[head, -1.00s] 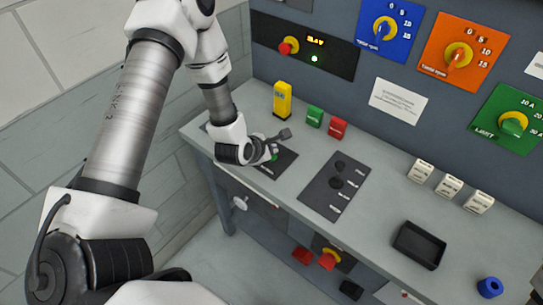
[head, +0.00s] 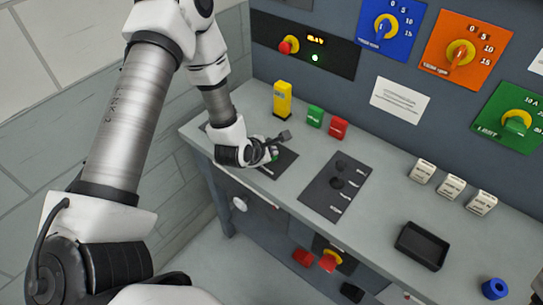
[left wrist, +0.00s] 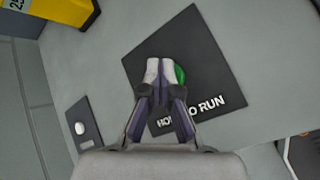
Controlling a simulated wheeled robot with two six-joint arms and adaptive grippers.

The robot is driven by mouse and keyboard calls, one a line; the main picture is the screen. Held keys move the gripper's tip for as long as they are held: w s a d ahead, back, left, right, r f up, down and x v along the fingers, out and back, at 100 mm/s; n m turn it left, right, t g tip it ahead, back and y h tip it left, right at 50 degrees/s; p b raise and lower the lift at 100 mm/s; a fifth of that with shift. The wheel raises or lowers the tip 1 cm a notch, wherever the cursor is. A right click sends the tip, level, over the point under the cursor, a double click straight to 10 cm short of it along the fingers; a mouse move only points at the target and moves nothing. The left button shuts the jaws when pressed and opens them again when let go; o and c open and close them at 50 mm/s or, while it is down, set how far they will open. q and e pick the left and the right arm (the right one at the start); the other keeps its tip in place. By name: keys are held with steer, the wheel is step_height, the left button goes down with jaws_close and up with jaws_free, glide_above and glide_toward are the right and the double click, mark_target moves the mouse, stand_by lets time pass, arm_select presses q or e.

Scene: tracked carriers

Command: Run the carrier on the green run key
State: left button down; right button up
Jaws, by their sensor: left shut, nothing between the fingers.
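The green run key (left wrist: 179,74) shows at the right side of my left fingertips in the left wrist view, mostly hidden behind them. It sits on a black plate (left wrist: 208,72) with white lettering ending in "RUN". My left gripper (left wrist: 166,70) is shut with nothing between its fingers, its tips over the key; I cannot tell whether they touch it. In the head view, my left gripper (head: 272,154) is at the left end of the bench over the same plate (head: 284,164). I cannot make out a carrier.
A yellow block (head: 282,99), a green block (head: 315,116) and a red block (head: 338,128) stand behind the plate on the bench (head: 385,185). A second black plate (head: 325,200) lies to the right. A black tray (head: 420,246) and blue ring (head: 494,288) are further right.

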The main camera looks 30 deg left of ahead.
arm_select(q)
steer(key=shift+f+b, duration=0.3)
stand_by(3.8)
steer(key=shift+r+p, duration=0.5)
steer(key=shift+r, duration=0.45)
steer(key=shift+r+p, duration=1.6)
steer(key=shift+r, duration=0.95)
steer(key=shift+f, duration=0.1)
